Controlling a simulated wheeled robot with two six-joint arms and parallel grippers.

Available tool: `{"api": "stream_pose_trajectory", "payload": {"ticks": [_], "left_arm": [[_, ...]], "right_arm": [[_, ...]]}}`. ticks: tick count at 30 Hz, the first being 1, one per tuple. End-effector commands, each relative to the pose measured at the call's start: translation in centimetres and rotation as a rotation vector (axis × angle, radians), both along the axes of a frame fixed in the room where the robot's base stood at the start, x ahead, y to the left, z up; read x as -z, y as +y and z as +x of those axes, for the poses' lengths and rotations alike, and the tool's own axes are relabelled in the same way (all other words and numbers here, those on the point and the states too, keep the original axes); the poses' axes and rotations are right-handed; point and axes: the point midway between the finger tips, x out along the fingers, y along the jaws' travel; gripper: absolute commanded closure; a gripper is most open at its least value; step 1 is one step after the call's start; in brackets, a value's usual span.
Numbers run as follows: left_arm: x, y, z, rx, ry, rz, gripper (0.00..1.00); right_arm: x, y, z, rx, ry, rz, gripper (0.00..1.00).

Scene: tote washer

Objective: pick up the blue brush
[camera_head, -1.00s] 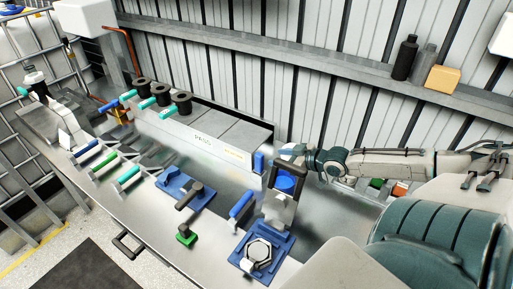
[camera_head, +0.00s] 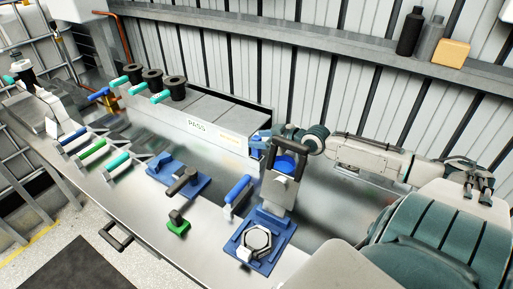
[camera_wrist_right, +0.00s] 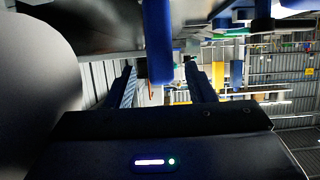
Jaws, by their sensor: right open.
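A blue-handled brush (camera_head: 237,189) with a pale underside lies on the steel bench, left of a grey post. Another blue handle (camera_head: 73,135) is at the far left, beside green and teal ones. My right arm reaches in from the right. Its gripper (camera_head: 266,136) is behind the post, partly hidden, beside a blue upright piece (camera_head: 254,147). In the right wrist view the open fingers (camera_wrist_right: 160,68) stand either side of a blue bar (camera_wrist_right: 157,40), with gaps on both sides. I cannot tell which blue thing this bar is. My left gripper is not in view.
The grey post (camera_head: 281,190) and a blue plate with a hex nut (camera_head: 265,262) stand near the gripper. A blue fixture (camera_head: 160,170), a green block (camera_head: 178,228) and a long box marked PASS (camera_head: 225,139) are left of it. A shelf with bottles (camera_head: 409,32) runs behind.

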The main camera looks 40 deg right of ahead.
Motion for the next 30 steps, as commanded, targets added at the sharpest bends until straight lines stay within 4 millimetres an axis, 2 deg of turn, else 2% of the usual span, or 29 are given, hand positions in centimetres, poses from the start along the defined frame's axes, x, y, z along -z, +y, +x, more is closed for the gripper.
{"api": "stream_pose_trajectory", "payload": {"ticks": [6,16,17,24,30], "left_arm": [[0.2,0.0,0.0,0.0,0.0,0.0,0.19],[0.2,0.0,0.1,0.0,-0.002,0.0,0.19],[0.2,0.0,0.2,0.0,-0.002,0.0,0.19],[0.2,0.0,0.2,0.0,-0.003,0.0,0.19],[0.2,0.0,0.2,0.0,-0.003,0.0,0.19]], "right_arm": [[0.4,0.5,1.4,-0.001,-0.003,0.004,0.51],[0.5,0.6,1.7,-0.004,0.0,0.001,0.51],[0.5,0.6,1.7,-0.004,0.0,0.001,0.55],[0.5,0.6,1.6,-0.004,0.0,0.001,1.0],[0.5,0.6,1.6,-0.003,0.0,0.001,1.0]]}}
